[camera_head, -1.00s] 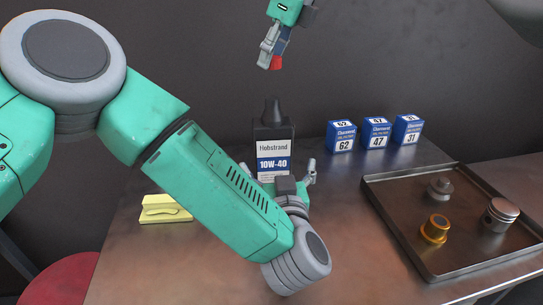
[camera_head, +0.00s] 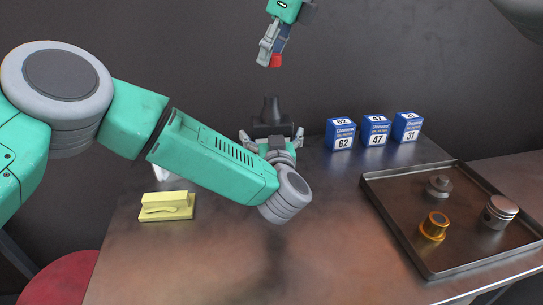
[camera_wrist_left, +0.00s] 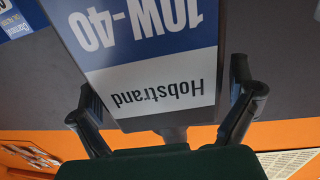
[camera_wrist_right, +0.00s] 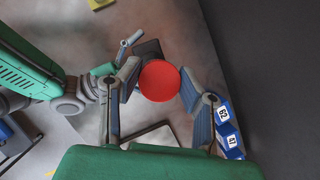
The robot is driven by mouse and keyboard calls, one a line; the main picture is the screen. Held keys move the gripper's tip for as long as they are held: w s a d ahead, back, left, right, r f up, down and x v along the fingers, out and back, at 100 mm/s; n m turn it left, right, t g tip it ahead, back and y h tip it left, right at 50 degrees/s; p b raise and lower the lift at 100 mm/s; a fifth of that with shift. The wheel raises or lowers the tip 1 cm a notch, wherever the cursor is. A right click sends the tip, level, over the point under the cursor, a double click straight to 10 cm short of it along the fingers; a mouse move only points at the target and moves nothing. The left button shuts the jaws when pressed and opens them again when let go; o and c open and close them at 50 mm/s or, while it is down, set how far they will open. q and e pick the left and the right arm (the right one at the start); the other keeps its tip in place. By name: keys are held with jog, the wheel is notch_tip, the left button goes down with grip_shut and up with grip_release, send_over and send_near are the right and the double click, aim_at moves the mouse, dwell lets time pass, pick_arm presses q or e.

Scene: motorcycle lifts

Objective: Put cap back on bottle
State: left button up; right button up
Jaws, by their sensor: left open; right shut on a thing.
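The dark oil bottle (camera_head: 272,128) stands upright on the bench, and its neck shows above my left gripper. In the left wrist view its label (camera_wrist_left: 150,85) is upside down, reading Hobstrand 10W-40. The cap (camera_wrist_right: 160,80) also shows between the fingers in the right wrist view. My left arm hides the bottle's lower part.
Blue filter boxes (camera_head: 374,132) stand right of the bottle. A metal tray (camera_head: 400,222) with a piston (camera_head: 500,211), an amber part (camera_head: 434,226) and a grey part (camera_head: 439,185) lies at the right. A yellow block (camera_head: 167,206) is at the left. The front middle of the bench is clear.

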aim_at(269, 96)
pick_arm(q)
jog(key=shift+w, duration=0.1)
jog(key=c, duration=1.4)
jog(key=shift+c, duration=0.2)
pick_arm(e)
jog(key=f, duration=0.4)
jog(key=shift+s+f, duration=0.25)
jog(key=shift+s, duration=0.15)
jog(key=shift+f, duration=0.15)
jog(key=shift+f, duration=0.95)
jog(key=shift+c, duration=0.2)
jog(key=shift+f, duration=0.5)
